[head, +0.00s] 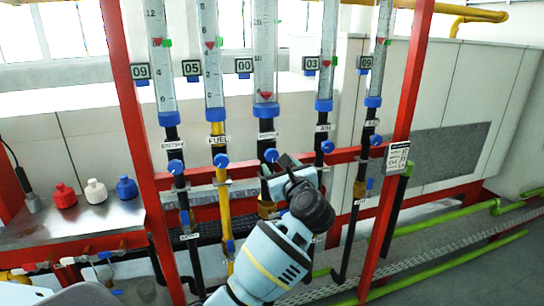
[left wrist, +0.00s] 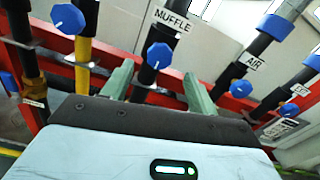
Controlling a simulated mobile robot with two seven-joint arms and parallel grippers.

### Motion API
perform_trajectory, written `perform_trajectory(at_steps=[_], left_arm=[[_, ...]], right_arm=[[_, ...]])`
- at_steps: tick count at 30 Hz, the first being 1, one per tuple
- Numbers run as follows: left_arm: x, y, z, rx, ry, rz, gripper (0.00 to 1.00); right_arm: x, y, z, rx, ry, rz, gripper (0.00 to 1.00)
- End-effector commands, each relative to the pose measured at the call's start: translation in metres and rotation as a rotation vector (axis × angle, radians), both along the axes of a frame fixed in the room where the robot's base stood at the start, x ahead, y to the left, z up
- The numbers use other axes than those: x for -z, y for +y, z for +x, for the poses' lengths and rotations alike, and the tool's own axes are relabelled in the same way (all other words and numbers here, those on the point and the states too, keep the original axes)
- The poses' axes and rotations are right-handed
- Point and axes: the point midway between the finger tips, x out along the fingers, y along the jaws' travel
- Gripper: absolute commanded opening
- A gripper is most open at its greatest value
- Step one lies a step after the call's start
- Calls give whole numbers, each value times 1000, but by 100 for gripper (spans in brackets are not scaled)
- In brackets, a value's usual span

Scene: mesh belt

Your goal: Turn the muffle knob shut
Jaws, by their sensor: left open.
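The muffle knob (head: 271,155) is a blue knob below the middle flow tube (head: 265,50), whose display (head: 244,66) reads 00 and whose red float sits near the bottom. In the left wrist view the muffle knob (left wrist: 160,55) sits on a black pipe under the MUFFLE label (left wrist: 172,20). My left gripper (head: 277,170) is just below the knob. Its two green fingers are apart (left wrist: 158,84), one on each side of the black pipe in the picture, with the knob beyond the tips. I see no contact with the knob. My right gripper is not in view.
Similar blue knobs sit on both sides, including the fuel knob (head: 221,160) and the air knob (head: 327,147). A red frame (head: 400,120) surrounds the tubes. Red, white and blue bottles (head: 96,191) stand on a bench at left. Green pipes run low at right.

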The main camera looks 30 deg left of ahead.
Motion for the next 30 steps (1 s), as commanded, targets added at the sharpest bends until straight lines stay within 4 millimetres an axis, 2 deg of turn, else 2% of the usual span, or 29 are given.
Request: perform_trajectory(at_steps=[9,13,18,27,30], left_arm=[[-4,38,30,-4,-3,5,59],[-3,46,39,-2,-2,4,59],[-3,53,44,-1,-3,3,59],[-1,54,45,1,-1,2,59],[-1,54,45,0,-1,1,45]], right_arm=[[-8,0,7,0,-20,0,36],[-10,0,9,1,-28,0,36],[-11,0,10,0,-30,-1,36],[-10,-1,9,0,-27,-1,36],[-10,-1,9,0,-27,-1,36]])
